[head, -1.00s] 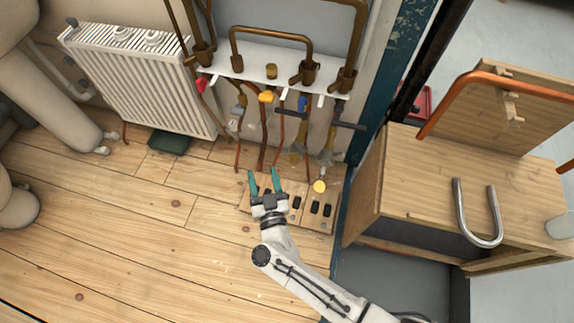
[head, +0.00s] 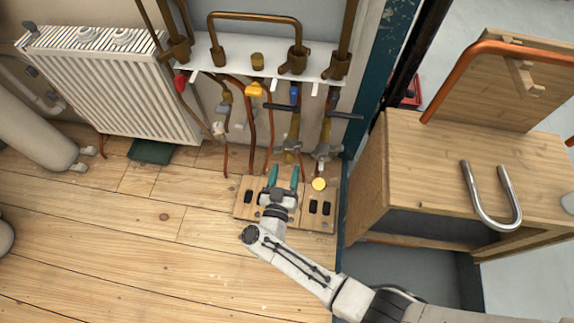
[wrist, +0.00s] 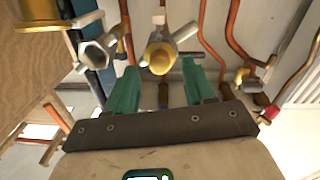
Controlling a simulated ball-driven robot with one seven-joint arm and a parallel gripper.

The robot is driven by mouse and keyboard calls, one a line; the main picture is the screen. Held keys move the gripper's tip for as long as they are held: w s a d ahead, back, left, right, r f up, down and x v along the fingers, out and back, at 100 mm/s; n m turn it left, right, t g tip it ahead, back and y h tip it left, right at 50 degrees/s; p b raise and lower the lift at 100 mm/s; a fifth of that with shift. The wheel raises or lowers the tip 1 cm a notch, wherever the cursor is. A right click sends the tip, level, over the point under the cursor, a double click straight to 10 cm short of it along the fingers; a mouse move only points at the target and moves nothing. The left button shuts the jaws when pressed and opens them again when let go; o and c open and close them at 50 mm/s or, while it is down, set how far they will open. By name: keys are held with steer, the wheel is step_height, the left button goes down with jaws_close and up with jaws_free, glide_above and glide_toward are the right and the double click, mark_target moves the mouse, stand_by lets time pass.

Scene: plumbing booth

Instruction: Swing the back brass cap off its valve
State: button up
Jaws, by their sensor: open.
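A round brass cap (head: 319,184) shows as a yellow disc below the right-hand valve (head: 325,152); it looks large at the top left of the wrist view (wrist: 40,14). A second valve (head: 292,146) stands left of it; its yellow, brass-coloured end (wrist: 160,57) faces the wrist camera. I cannot tell for sure which is the back cap. My gripper (head: 283,172) has green fingers, spread open and empty, just below the left valve. In the wrist view the fingers (wrist: 162,88) lie either side of the left valve's line, with no contact visible.
A wooden board with black slots (head: 247,198) lies under my gripper. Copper pipes (head: 251,120) and coloured handles hang beneath a white shelf (head: 225,65). A radiator (head: 115,85) is left, a wooden cabinet (head: 440,170) right.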

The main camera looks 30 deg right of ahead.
mark_target(289, 161)
steer(key=x, duration=0.3)
steer(key=shift+d+b, duration=0.1)
steer(key=shift+b, duration=0.25)
jaws_close()
steer(key=shift+w, duration=0.1)
stand_by(0.3)
